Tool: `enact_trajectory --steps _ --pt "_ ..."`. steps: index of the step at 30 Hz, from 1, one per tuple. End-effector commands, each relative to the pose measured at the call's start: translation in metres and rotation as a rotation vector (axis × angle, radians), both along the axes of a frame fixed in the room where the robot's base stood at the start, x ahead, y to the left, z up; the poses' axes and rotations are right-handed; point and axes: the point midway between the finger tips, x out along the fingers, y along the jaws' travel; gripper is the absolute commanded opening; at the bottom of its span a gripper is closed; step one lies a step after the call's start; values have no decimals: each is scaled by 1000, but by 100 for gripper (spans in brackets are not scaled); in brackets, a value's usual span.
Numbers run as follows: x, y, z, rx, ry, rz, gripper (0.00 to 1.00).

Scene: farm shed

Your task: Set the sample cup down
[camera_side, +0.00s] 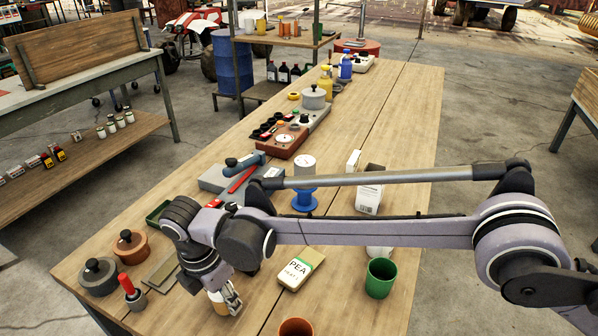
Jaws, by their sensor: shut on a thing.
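My gripper (231,299) is low over the near left part of the wooden table (395,135), pointing down. It is shut on a small cup (217,304), orange-brown with a pale upper part, which I take to be the sample cup. The fingers and wrist hide part of the cup. I cannot tell whether its base touches the table.
Bare wood lies between the gripper and the packet.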

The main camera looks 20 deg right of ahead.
Motion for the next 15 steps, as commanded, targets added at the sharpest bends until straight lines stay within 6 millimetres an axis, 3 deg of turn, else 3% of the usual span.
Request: enact_trajectory --steps 3,4,6,15 --pt "0 0 -3 0 0 0 8" --pt "0 0 -3 0 0 0 46" --pt "0 0 -3 0 0 0 63" --pt "0 0 -2 0 0 0 63"
